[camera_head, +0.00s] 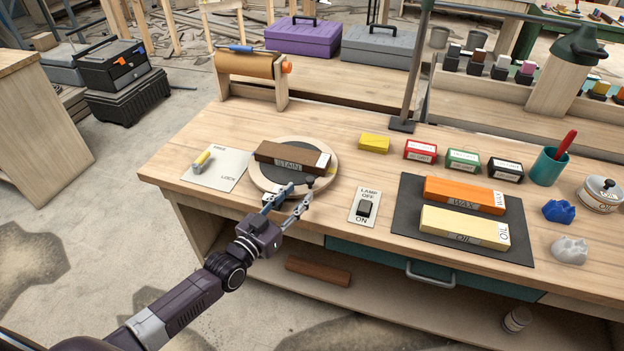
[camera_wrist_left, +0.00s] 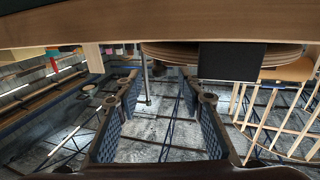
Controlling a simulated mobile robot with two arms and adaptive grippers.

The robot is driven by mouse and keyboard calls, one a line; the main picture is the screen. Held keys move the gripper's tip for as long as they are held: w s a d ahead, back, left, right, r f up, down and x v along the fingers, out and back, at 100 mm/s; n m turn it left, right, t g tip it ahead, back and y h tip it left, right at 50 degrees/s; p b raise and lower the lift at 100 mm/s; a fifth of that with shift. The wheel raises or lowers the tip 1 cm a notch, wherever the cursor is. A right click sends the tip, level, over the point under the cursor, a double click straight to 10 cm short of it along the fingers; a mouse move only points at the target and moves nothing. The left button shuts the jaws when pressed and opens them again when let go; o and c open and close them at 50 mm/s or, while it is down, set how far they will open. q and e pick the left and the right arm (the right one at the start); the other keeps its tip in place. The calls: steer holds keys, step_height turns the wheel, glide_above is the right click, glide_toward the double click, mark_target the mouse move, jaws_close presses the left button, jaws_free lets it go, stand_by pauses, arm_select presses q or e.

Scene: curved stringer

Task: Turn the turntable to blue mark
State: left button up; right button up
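The turntable (camera_head: 256,176) is a round, pale wooden disc with a dark top, near the front left of the bench. A brown block labelled STAIN (camera_head: 285,155) lies across it. A yellow mark (camera_head: 332,170) shows on its right side; I cannot make out a blue mark. A small dark peg (camera_head: 310,182) stands by its near right edge. My left gripper (camera_head: 297,194) is open at the near edge; contact is unclear. In the left wrist view its fingers (camera_wrist_left: 163,100) are apart with nothing between them, and a layered round rim (camera_wrist_left: 170,52) with a dark block shows beyond. My right gripper is out of view.
A lamp switch panel (camera_head: 365,206) is right of the turntable, and a LOCK card (camera_head: 217,168) with a yellow-and-grey piece is left. A dark mat (camera_head: 410,200) holds orange WAX and yellow OIL blocks. A paper roll stand (camera_head: 250,75) is behind.

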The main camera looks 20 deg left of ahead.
mark_target(308, 185)
arm_select(q)
steer(key=x, duration=0.6)
steer(key=shift+w+d, duration=0.15)
steer(key=shift+w, duration=0.2)
steer(key=shift+c, duration=0.3)
jaws_close()
